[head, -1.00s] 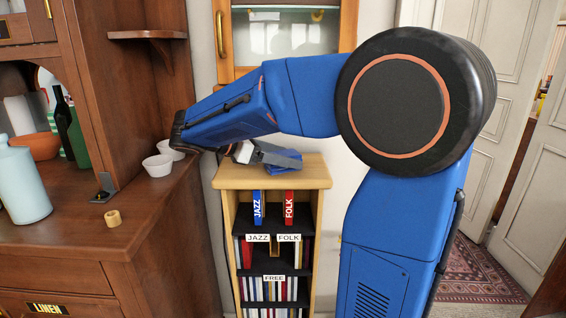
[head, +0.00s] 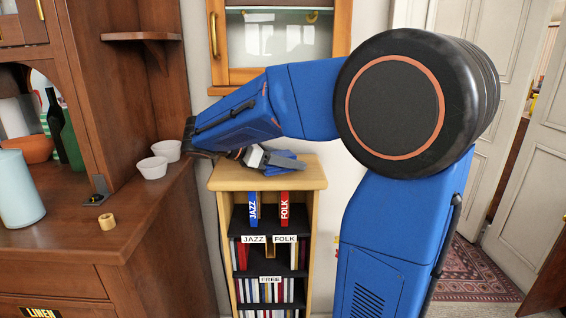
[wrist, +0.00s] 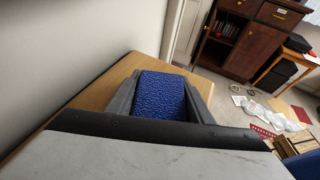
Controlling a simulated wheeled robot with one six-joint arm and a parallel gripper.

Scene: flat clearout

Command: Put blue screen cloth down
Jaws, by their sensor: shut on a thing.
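The blue screen cloth (head: 286,156) is a small textured blue piece at the top of the narrow wooden shelf unit (head: 230,178). My gripper (head: 290,163) is shut on it, just over the unit's top board. In the wrist view the cloth (wrist: 160,95) sits between the two grey fingers, with the light wood top (wrist: 95,97) around and below it. The cloth looks very close to the board. I cannot tell whether it touches it. Part of the cloth is hidden by the fingers.
A brown dresser (head: 150,215) stands to the left with two white bowls (head: 152,167), a tan ring (head: 107,220) and a pale blue bottle (head: 18,190). A glass-fronted wall cabinet (head: 214,60) hangs above the shelf unit. The unit's shelves hold JAZZ (head: 254,209) and FOLK (head: 284,208) items.

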